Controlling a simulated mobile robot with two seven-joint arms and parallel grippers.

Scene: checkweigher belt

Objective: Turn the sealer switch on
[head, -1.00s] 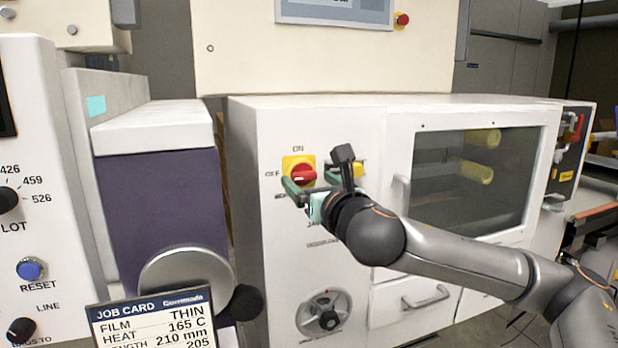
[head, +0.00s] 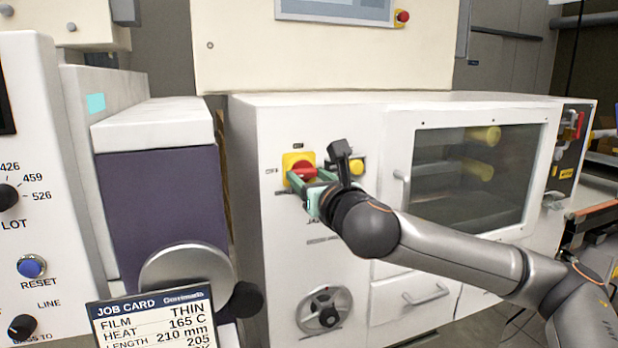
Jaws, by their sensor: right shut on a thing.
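The sealer switch (head: 303,171) is a red rotary handle on a yellow square plate, on the upper left of the white machine's front. An ON label is above it and an OFF label is to its left. The red handle lies roughly level, pointing sideways. My right gripper (head: 301,183), with green fingers, is at the switch and is shut on the red handle. The fingers cover the lower part of the handle. My left gripper is not in view.
The white machine (head: 258,240) has a second yellow control (head: 357,167) just right of the gripper, a handwheel (head: 326,310) below and a windowed door (head: 480,175). A purple unit (head: 160,210) and a job card (head: 155,320) stand to the left.

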